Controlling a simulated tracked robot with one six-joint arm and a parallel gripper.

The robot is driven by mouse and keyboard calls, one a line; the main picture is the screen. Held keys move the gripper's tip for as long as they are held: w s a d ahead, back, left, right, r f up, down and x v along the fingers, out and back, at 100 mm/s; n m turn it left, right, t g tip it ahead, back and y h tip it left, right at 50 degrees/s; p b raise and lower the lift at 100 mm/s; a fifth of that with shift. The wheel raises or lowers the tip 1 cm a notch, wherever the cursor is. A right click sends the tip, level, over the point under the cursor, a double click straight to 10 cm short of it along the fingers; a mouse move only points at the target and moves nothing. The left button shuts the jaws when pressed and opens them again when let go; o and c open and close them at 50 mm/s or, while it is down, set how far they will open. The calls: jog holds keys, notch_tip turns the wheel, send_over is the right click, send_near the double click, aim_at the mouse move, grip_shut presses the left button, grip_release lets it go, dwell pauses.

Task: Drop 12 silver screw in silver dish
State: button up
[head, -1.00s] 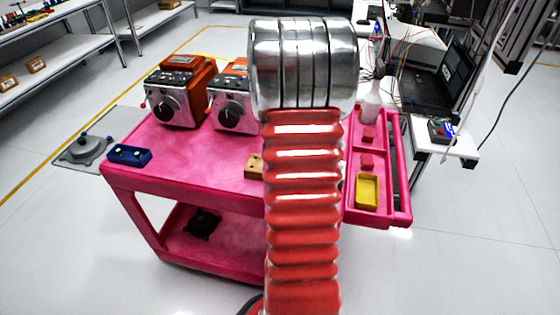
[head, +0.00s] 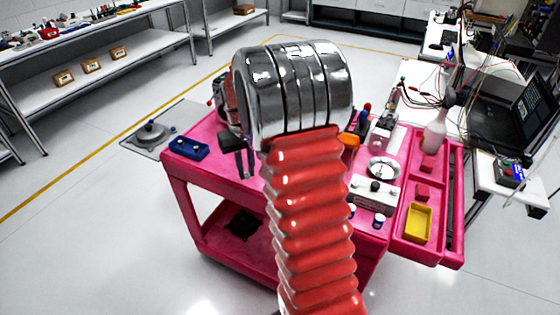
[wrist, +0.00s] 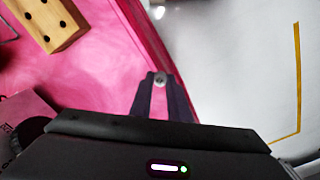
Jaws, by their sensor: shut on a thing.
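My gripper (wrist: 160,92) is shut on a small silver screw (wrist: 159,79), which shows between its dark fingertips in the wrist view. The fingertips are over the edge of the pink cart, with pale floor to the right. In the head view my gripper (head: 239,158) shows as dark fingers left of my arm, above the cart; the screw is too small to see there. A round silver dish (head: 383,168) lies on the cart right of my arm, well apart from the gripper. Something dark crosses it, and I cannot tell what it holds.
A wooden block with holes (wrist: 48,24) is on the cart. Right of my arm are a white box with a black knob (head: 375,190), a spray bottle (head: 435,135) and a yellow tray (head: 418,223). My arm hides the cart's middle.

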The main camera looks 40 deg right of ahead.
jog(key=w+a+f+n, duration=0.2)
jog(key=w+a+n, duration=0.1)
jog(key=a, duration=1)
jog(key=shift+w+a, duration=0.3)
jog(key=shift+a, duration=0.05)
jog(key=shift+s, duration=0.15)
